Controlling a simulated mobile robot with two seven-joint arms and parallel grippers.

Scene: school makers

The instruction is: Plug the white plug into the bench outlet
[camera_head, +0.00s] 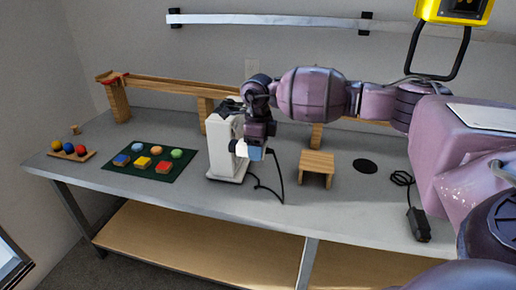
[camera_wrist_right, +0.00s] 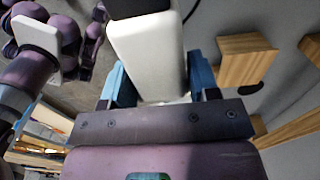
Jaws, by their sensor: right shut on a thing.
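My right gripper (camera_head: 256,153) is at the right side of a white upright unit (camera_head: 220,150) on the bench, which looks like the bench outlet. The gripper's light blue fingers are shut on the white plug (camera_head: 241,149), whose white body shows beside them. In the right wrist view a white block (camera_wrist_right: 150,55), apparently the plug, sits between the two blue fingers. A black cord (camera_head: 270,190) hangs from the gripper area to the bench top. The socket face and the plug's prongs are hidden, so I cannot tell whether they touch. My left gripper is not in view.
A green mat (camera_head: 120,165) with coloured pieces and a wooden tray of balls (camera_head: 70,155) are at the left. A small wooden stand (camera_head: 318,162) and a black disc (camera_head: 365,166) are to the right. A black plug with cord (camera_head: 418,224) lies near the front edge. A wooden ramp (camera_head: 165,85) runs behind.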

